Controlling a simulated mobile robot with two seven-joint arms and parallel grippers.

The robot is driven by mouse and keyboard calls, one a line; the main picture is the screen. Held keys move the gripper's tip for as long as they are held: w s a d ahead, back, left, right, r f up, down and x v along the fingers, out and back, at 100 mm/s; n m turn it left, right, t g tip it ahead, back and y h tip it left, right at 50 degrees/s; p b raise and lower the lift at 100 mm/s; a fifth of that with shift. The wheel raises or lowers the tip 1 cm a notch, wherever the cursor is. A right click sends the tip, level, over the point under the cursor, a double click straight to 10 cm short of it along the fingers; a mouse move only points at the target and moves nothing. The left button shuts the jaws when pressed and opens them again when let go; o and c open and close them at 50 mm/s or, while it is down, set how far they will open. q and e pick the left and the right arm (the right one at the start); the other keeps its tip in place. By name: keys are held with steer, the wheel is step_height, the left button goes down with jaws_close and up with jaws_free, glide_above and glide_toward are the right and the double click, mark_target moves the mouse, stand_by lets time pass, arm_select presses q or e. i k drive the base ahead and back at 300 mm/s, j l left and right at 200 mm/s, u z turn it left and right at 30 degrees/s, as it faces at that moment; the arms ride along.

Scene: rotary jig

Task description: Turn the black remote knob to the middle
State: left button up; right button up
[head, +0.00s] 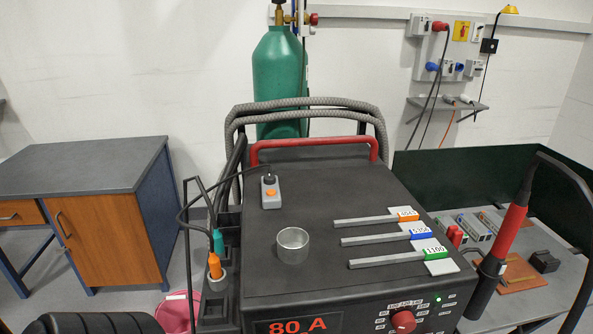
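The black remote knob (269,180) sits on the upper part of a small grey remote box (270,200). The box lies on the dark top of the welding machine (310,215), left of its middle. An orange button (270,192) is below the knob. A black cable runs from the box toward the left. The knob is too small to tell which way it points. Neither of my grippers is in view.
A metal cup (293,245) stands nearer on the machine top. Several grey bars with coloured number tags (421,234) lie right of it. A red handle rail (312,143) runs behind. A red-handled torch (511,228) stands at right. The top around the remote is mostly clear.

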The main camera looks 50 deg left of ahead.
mark_target(269, 179)
steer(key=u, duration=1.7)
steer(key=j, duration=0.85)
